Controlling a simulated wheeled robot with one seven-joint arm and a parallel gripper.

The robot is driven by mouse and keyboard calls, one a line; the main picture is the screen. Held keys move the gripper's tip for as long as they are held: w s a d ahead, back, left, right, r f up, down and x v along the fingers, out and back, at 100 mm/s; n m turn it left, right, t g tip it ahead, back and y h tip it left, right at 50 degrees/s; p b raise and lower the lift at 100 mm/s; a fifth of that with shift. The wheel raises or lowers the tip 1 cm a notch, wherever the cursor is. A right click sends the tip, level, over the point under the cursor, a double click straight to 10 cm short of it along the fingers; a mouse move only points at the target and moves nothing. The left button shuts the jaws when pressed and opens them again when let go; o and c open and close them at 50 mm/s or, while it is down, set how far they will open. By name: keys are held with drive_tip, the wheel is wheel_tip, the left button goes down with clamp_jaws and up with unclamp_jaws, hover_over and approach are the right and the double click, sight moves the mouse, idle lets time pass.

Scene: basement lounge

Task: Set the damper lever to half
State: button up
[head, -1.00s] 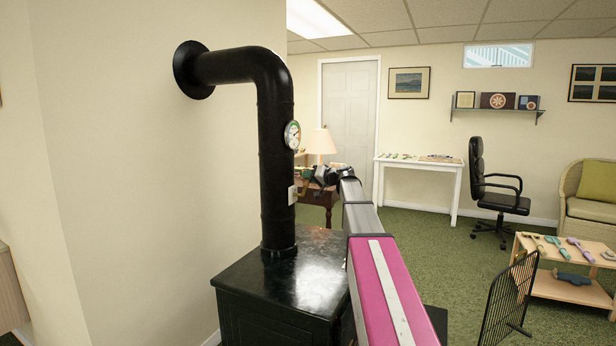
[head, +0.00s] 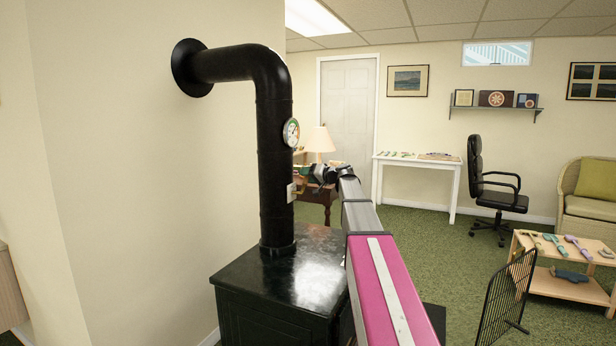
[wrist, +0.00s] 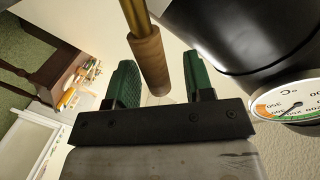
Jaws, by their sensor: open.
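The damper lever (wrist: 148,62), a brass rod with a brown wooden grip, shows in the wrist view. Its grip end lies in the gap between the two green fingers of my gripper (wrist: 160,68), nearer the left one, with space on both sides. My gripper is open and not closed on it. In the head view my gripper (head: 312,172) is small, just right of the black stovepipe (head: 273,150). A pale plate (head: 291,192) sits on the pipe's right side, with a bit of the lever beside it. The lever's setting marks cannot be read.
A round dial gauge (head: 291,132) is on the pipe above the plate; it also shows at the right of the wrist view (wrist: 290,103). The black stove (head: 270,285) stands below. A side table with a lamp (head: 318,143) is behind my gripper. A black mesh screen (head: 507,298) stands right.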

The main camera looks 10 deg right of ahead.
drive_tip(key=v, duration=1.1)
drive_tip(key=shift+r, duration=0.1)
